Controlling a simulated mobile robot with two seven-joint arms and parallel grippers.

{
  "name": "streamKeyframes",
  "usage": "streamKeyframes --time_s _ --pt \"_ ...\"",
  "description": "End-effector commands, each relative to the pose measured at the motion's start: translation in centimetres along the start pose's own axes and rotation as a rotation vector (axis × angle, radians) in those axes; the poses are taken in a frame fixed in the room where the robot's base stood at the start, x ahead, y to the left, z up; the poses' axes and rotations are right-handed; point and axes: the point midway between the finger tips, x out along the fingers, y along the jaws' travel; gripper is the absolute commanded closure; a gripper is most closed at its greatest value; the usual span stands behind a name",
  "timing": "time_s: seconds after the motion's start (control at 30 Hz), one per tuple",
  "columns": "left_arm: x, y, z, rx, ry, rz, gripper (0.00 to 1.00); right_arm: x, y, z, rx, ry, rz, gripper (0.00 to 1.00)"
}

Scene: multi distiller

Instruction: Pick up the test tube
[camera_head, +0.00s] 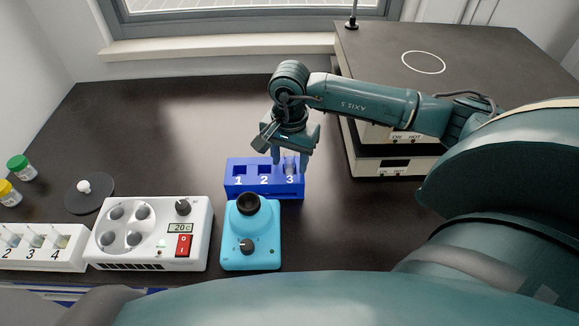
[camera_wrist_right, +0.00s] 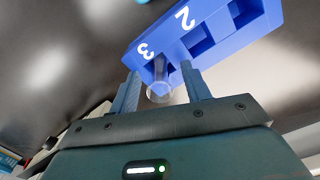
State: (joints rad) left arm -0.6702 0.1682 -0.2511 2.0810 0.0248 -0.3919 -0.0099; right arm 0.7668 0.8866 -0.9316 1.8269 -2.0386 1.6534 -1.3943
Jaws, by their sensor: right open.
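A clear test tube (camera_head: 289,168) stands in slot 3 of a blue rack (camera_head: 236,191) with slots numbered 1, 2 and 3. My right gripper (camera_head: 291,160) is open, pointing down over slot 3, with one finger on either side of the tube's top. In the right wrist view the tube's round clear rim (camera_wrist_right: 158,94) sits between the two fingers, nearer the left one, with a gap to each. The blue rack (camera_wrist_right: 222,38) shows beyond the fingers. The tube's lower part is hidden in the rack. My left gripper is not in view.
A light-blue device (camera_head: 265,248) with a black top stands just in front of the rack. Left of it are a white control box (camera_head: 150,262) and a white numbered rack (camera_head: 70,262). A large dark-topped machine (camera_head: 470,70) stands at the right. The table behind the rack is clear.

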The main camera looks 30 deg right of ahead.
Motion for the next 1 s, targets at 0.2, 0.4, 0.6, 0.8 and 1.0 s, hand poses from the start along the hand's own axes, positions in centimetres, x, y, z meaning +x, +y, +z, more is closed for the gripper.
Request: streamKeyframes --time_s 0.2,0.4,0.6,0.8,1.0 --pt "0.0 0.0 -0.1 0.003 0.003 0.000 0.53 -0.1 0.0 0.0 0.000 0.000 0.000 0.68" --pt "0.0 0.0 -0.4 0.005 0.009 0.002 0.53 -0.1 0.0 0.0 0.000 0.000 -0.001 0.84" --pt "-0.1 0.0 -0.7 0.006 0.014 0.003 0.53 -0.1 0.0 0.0 0.000 0.000 -0.001 1.00" --pt "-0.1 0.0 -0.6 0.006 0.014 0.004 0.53 -0.1 0.0 0.0 0.000 0.000 -0.001 1.00" --pt "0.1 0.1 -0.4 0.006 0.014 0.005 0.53 -2.1 -0.1 -0.1 0.001 0.002 -0.006 1.00"
